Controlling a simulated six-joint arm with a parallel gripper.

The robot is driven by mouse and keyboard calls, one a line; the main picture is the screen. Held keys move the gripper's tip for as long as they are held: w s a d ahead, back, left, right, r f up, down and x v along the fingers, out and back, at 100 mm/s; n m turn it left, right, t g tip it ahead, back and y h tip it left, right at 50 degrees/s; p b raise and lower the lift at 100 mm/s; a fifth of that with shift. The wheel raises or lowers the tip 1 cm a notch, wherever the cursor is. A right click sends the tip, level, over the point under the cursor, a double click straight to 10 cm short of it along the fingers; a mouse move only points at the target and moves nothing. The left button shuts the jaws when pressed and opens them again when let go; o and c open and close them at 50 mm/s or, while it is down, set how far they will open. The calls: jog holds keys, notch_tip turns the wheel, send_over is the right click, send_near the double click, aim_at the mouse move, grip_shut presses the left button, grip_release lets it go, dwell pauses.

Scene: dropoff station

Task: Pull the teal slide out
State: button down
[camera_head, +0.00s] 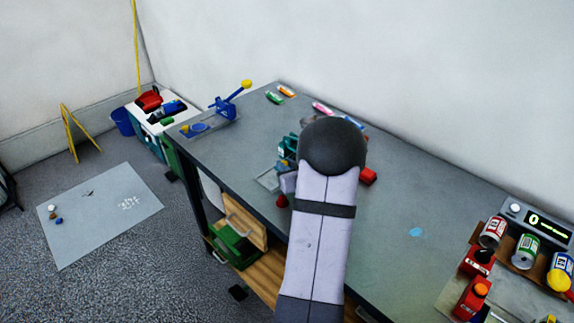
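A teal object (288,146), which may be the teal slide, shows on the grey workbench just left of my arm's dark round joint. It is small and partly covered, so I cannot tell how far out the slide stands. My arm reaches over the bench from the front and hides much of this spot. A pale grey part beside the arm may belong to my wrist. My gripper's fingers cannot be made out, nor whether they touch the teal object.
A blue device with a yellow knob (226,103) stands at the bench's far left. Several markers (286,91) lie along the back. Red pieces (368,176) lie near my arm. The bench (400,270) is mostly clear right of my arm.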

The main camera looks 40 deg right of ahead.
jog(key=a+b, duration=0.2)
jog(key=a, duration=0.6)
jog(key=shift+a, duration=0.4)
jog(key=c, duration=1.6)
grip_release()
jog(key=shift+a, duration=0.15)
jog(key=v, duration=0.4)
jog(key=shift+s+r, duration=0.2)
jog(key=shift+s, duration=0.1)
jog(key=shift+s+a+f+b, duration=0.1)
jog(key=shift+s+a+b, duration=0.1)
jog(key=shift+b, duration=0.6)
jog(key=shift+s+a+b, duration=0.1)
jog(key=shift+s+b, duration=0.05)
jog(key=shift+b, duration=0.95)
jog(key=b+v, duration=0.1)
jog(key=b, duration=0.2)
jog(key=shift+s+r, duration=0.2)
jog(key=shift+r, duration=0.05)
